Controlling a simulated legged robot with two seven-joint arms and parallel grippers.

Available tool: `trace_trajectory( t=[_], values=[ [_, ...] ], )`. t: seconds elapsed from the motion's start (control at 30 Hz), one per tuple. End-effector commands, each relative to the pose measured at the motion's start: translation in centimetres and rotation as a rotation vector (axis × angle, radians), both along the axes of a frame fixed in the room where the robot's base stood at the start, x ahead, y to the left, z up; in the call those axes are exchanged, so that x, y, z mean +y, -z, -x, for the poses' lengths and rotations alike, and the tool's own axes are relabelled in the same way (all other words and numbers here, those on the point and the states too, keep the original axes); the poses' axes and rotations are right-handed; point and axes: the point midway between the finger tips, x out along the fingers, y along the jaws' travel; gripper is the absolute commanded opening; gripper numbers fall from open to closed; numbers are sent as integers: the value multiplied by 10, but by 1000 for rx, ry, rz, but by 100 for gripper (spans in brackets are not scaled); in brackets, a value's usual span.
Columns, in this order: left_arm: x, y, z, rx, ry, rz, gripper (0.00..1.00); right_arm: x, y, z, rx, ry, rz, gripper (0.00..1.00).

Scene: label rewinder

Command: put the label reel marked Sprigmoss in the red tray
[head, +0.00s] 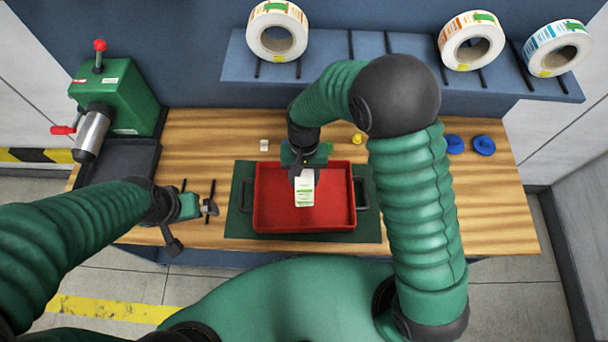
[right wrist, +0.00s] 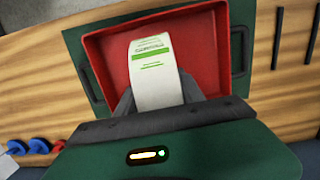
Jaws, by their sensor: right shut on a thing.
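A white label reel with green print (head: 304,188) is held by my right gripper (head: 303,168) over the red tray (head: 345,195). It also shows in the right wrist view (right wrist: 152,72), between the dark fingers, with the red tray (right wrist: 107,55) behind it. The name on the reel is too small to read. I cannot tell whether the reel touches the tray floor. My left gripper (head: 209,208) is over the left of the bench, apart from the tray; its two fingers stand apart with nothing seen between them.
The tray lies on a green mat (head: 240,190) on the wooden bench. Three reels stand on the blue rack behind: one orange (head: 258,40), one orange (head: 453,47), one blue (head: 536,55). A green rewinder (head: 125,95) stands at left. Blue knobs (head: 484,145) lie at right.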

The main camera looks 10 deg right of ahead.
Motion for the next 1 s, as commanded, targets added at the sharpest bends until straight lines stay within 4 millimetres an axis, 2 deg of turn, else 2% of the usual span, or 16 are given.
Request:
trace_trajectory(
  t=[0.03,0.3,0.5,0.9,0.93,1.0],
  values=[
    [0,10,0,0,0,0,100,0,10,0,-1,0,0,0],
    [0,35,0,0,0,0,100,0,38,0,-1,1,0,0],
    [0,45,0,0,0,0,100,0,55,0,0,1,0,0],
    [0,47,0,0,0,0,100,0,60,0,-1,1,-1,0],
    [0,47,0,0,0,0,100,0,60,0,-1,1,-1,49],
    [0,47,0,0,0,0,100,0,60,0,-1,1,-1,58]
  ],
)
